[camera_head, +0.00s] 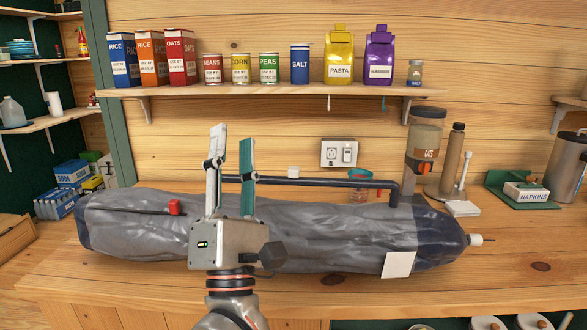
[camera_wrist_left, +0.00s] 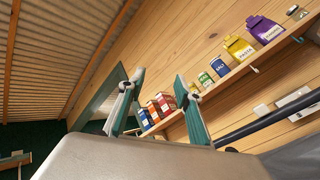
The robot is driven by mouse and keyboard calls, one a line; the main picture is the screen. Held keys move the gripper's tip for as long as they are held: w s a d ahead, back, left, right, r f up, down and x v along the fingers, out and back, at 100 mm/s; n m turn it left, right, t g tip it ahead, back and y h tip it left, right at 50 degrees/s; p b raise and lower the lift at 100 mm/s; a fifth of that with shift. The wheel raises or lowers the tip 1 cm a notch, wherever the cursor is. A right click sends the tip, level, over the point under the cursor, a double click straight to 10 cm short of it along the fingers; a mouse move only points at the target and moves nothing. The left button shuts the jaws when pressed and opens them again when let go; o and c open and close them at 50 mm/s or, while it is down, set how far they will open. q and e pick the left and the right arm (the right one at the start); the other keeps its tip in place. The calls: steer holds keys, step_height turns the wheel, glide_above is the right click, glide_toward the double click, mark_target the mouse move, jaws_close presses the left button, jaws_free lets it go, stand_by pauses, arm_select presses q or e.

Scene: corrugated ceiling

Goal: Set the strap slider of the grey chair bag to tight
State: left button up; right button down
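The grey chair bag (camera_head: 330,238) lies lengthwise along the wooden counter, with dark ends. A small red slider (camera_head: 174,207) sits on a thin dark strap (camera_head: 130,211) on the bag's left part. A dark bar-like handle (camera_head: 320,183) runs above the bag's back edge and bends down at its right. My left gripper (camera_head: 233,136) stands in front of the bag, right of the red slider and apart from it. Its fingers point up, spread and empty, and also show in the left wrist view (camera_wrist_left: 158,78). The gripper hides part of the bag's middle. My right gripper is not in view.
A shelf (camera_head: 270,91) with boxes, cans and pouches hangs above. A dispenser (camera_head: 425,150), a brown bottle (camera_head: 452,160) and a napkin holder (camera_head: 525,190) stand at the back right. A white tag (camera_head: 398,264) hangs on the bag. The front counter (camera_head: 120,278) is clear.

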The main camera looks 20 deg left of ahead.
arm_select(q)
steer(key=w+a+f+n+g+y, duration=0.1)
steer(key=w+a+n+g+y, duration=0.1)
steer(key=w+n+g, duration=0.35)
steer(key=n+g+h, duration=0.3)
steer(key=n+h, duration=0.1)
steer(key=h, duration=0.5)
glide_toward(294, 170)
steer(key=w, duration=0.4)
steer(key=shift+m, duration=0.25)
steer(key=w, duration=0.2)
steer(key=w+a+b, duration=0.1)
steer(key=w, duration=0.1)
steer(key=w+a, duration=0.1)
steer(key=w, duration=0.2)
steer(key=shift+a+f, duration=0.2)
jaws_close()
steer(key=shift+w+d, duration=0.1)
